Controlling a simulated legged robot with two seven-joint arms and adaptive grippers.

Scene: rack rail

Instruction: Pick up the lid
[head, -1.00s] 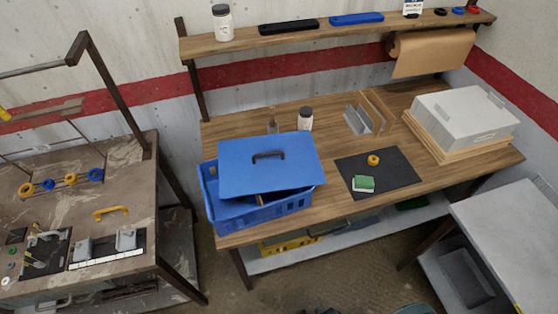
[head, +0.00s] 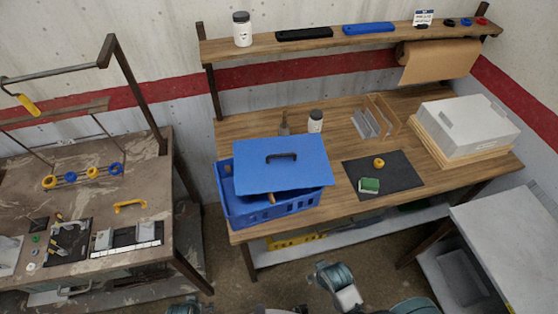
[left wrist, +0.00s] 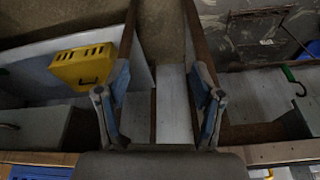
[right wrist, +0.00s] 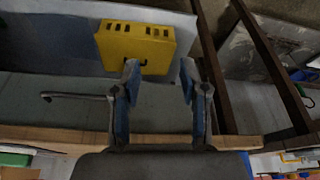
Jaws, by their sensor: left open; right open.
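The blue lid (head: 262,168) with a black handle (head: 281,156) lies tilted across the top of the blue crate (head: 272,209) at the left end of the wooden workbench. Dark and wooden items show partly beneath it in the crate. My left gripper (left wrist: 160,85) is open and empty in the left wrist view, with the lower shelf and floor behind it. My right gripper (right wrist: 158,80) is open and empty, in front of a yellow bin (right wrist: 136,46) below the bench. Neither gripper is clearly seen in the head view, and neither touches the lid.
A shelf (head: 350,35) runs above. A brown worktable (head: 130,195) stands left, a grey table (head: 510,240) right.

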